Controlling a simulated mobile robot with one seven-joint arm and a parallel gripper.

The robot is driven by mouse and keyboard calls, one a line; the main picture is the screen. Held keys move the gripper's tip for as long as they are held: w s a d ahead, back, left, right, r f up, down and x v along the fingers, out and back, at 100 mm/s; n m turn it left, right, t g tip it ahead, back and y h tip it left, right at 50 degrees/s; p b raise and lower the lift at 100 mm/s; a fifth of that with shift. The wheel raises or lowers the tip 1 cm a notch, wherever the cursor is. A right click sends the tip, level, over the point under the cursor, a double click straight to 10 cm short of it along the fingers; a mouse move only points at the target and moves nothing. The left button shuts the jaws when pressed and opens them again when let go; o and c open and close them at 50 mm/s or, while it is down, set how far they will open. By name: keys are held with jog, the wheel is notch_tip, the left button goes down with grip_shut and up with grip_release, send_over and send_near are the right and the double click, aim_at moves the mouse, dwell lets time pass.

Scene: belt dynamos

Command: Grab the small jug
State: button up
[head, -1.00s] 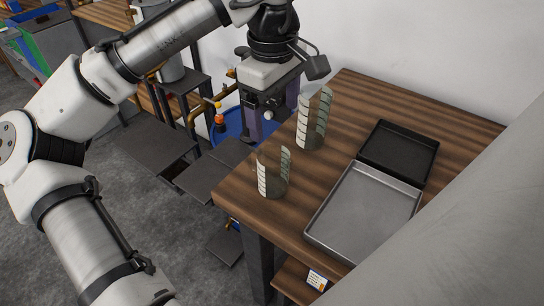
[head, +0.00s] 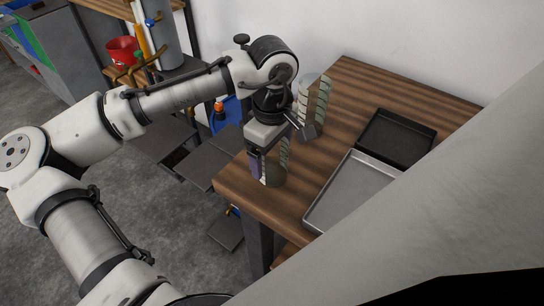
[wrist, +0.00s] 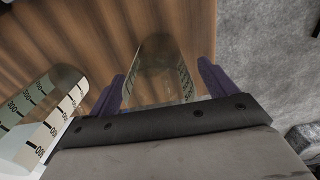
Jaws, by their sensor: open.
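The small jug (head: 275,174) is a clear vessel with pale scale marks, near the front left corner of the wooden table (head: 262,207). My gripper (head: 263,168) points down at it and partly hides it in the head view. In the wrist view, the small jug (wrist: 160,68) shows between the two purple fingers of my open gripper (wrist: 163,85), with a gap on each side. I cannot tell whether either finger touches it. A taller clear jug (head: 314,98) with similar marks stands behind it and shows at the left of the wrist view (wrist: 45,112).
A grey metal tray (head: 350,190) and a black tray (head: 399,137) lie on the table to the right. The taller jug stands close to my wrist. The table's left edge is near the small jug.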

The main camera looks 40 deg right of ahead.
jog(key=shift+f, duration=0.35)
jog(key=c, duration=1.2)
jog(key=shift+r, duration=0.15)
